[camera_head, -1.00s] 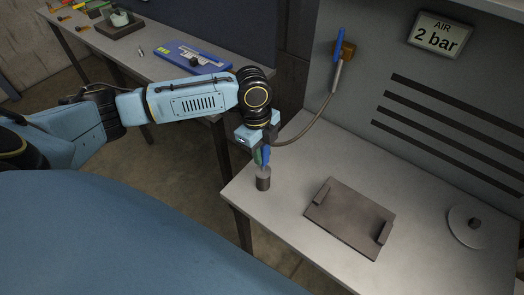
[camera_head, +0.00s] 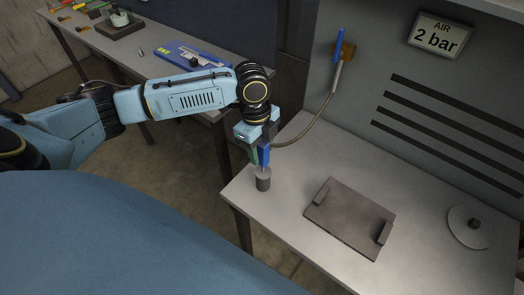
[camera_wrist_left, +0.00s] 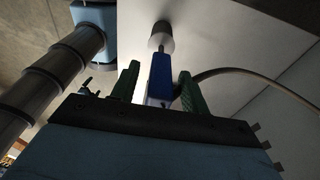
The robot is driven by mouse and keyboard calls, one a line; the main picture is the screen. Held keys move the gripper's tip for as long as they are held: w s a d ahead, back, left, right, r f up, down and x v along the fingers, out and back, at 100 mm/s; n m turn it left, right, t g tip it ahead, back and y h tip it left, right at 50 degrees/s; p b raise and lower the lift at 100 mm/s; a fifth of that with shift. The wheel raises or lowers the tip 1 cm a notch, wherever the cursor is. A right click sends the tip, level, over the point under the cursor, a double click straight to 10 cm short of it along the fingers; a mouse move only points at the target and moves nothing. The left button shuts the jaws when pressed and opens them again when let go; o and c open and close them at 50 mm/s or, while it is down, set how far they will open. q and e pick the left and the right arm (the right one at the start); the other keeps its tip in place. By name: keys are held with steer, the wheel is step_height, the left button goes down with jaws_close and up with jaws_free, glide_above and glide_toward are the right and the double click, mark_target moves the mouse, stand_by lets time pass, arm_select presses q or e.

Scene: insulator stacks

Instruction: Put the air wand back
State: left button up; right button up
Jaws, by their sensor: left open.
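The air wand (camera_head: 264,154) has a blue body and stands nose down in a small grey cylindrical holder (camera_head: 263,184) at the left corner of the workbench. In the left wrist view the blue wand (camera_wrist_left: 160,78) runs down to a thin nozzle at the grey holder (camera_wrist_left: 161,38). My left gripper (camera_head: 259,156) is open around the wand. Its green fingers stand on either side of the blue body in the wrist view (camera_wrist_left: 159,77), with gaps showing. My right gripper is not in view.
A hose runs from the wand to an orange-brown wall fitting (camera_head: 346,50) with a blue lever. A dark plate (camera_head: 350,217) with two raised ends and a round disc (camera_head: 468,226) lie on the workbench (camera_head: 290,212). Another table (camera_head: 150,68) stands behind my arm.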

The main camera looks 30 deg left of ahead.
arm_select(q)
step_height(320, 180, up, 11)
steer(key=a, duration=0.1)
steer(key=shift+a+f, duration=0.15)
steer(key=shift+f, duration=0.05)
steer(key=shift+w, duration=0.1)
stand_by(1.1)
